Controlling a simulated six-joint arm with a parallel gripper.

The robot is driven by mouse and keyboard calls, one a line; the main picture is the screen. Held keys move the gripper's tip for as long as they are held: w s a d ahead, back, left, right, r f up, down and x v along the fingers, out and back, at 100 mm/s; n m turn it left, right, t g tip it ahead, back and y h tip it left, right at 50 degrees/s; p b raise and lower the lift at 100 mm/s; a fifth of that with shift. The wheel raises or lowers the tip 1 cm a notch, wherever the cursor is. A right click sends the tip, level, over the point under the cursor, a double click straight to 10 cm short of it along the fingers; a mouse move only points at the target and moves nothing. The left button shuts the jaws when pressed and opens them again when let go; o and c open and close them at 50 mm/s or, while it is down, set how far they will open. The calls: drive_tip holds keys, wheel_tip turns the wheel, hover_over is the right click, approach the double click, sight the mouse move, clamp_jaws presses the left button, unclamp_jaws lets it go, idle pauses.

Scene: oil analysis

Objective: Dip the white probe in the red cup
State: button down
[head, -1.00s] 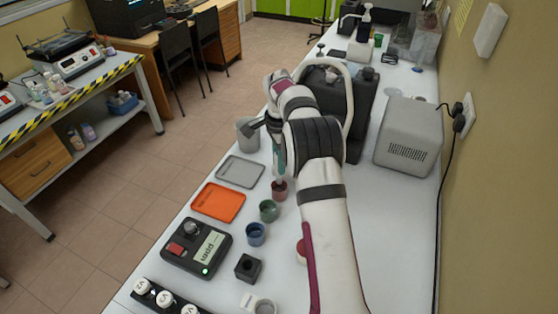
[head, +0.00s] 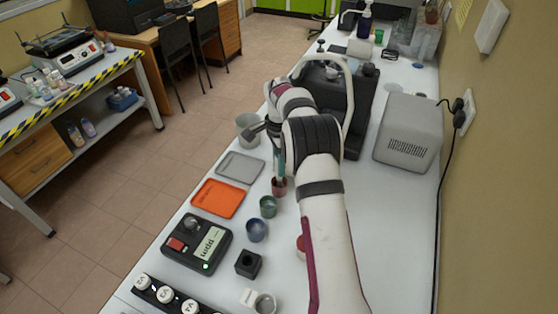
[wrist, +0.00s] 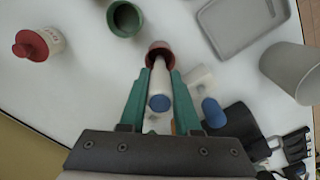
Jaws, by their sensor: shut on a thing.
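The white probe (wrist: 158,78) has a blue end facing the wrist camera. My gripper (wrist: 159,76), with green fingers, is shut on it; the gripper also shows in the head view (head: 278,158). The red cup (wrist: 151,45) stands on the white bench just beyond the fingertips, and it also shows in the head view (head: 279,189). The probe's far end overlaps the cup's mouth in the wrist view and looks to be inside the rim. How deep it sits is hidden. In the head view the fingers are right above the cup.
A green cup (head: 268,206) and a blue cup (head: 257,231) stand near the red cup. A grey tray (head: 240,166), an orange tray (head: 218,198) and a grey beaker (head: 248,130) are to the left. A PPM meter (head: 196,243) and a black block (head: 248,264) are nearer.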

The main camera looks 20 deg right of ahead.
drive_tip(key=shift+f, duration=0.1)
idle(0.3)
drive_tip(key=shift+f, duration=1.25)
idle(1.0)
drive_tip(key=shift+r, duration=3.9)
